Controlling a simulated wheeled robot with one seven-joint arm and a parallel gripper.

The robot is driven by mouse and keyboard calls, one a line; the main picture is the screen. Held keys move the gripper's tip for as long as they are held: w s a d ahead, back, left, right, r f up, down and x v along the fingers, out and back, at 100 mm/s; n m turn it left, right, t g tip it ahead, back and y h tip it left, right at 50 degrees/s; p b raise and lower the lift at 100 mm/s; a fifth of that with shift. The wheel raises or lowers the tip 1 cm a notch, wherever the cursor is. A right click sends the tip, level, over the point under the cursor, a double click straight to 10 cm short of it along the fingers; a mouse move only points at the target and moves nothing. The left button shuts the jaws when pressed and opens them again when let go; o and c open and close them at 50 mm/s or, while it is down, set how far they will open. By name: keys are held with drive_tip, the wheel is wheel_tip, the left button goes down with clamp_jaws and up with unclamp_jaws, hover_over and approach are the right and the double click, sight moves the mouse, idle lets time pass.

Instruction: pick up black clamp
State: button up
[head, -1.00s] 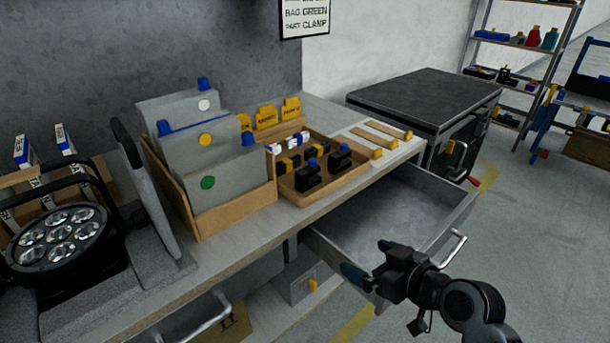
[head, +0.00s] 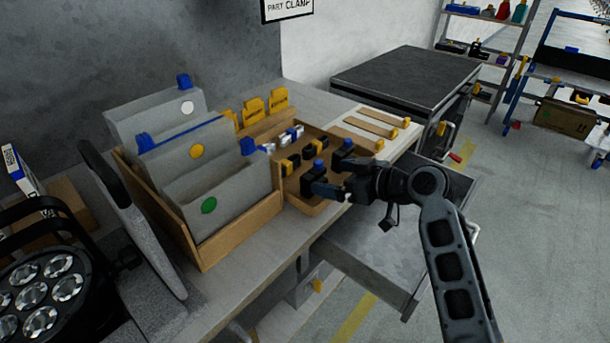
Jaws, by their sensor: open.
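Black clamps with blue knobs stand in a shallow wooden tray (head: 306,207) on the workbench. One black clamp (head: 312,180) is at the tray's front, and another black clamp (head: 343,157) is behind it to the right. My gripper (head: 333,181) is open over the tray's right front edge, its fingers pointing left toward the front clamp. It partly hides the tray and the area beside the clamps. I cannot tell whether a finger touches a clamp.
A wooden file box (head: 230,237) with grey dividers stands left of the tray. An open drawer (head: 375,262) juts out below the bench front. Small yellow-ended wooden strips (head: 376,123) lie behind the tray. A par can light (head: 35,290) is at lower left.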

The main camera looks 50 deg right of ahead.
sight(319, 177)
drive_tip(key=shift+f+p+x, duration=0.15)
drive_tip(key=shift+p+x, duration=0.1)
drive_tip(key=shift+x, duration=1.55)
drive_tip(key=shift+f+p+x, duration=0.1)
drive_tip(key=shift+p+x, duration=0.15)
drive_tip(key=shift+x, duration=1.5)
drive_tip(key=shift+s+a, duration=0.1)
drive_tip(key=shift+a, duration=0.05)
drive_tip(key=shift+c, duration=0.5)
drive_tip(key=c, duration=1)
drive_tip(key=shift+r, duration=0.1)
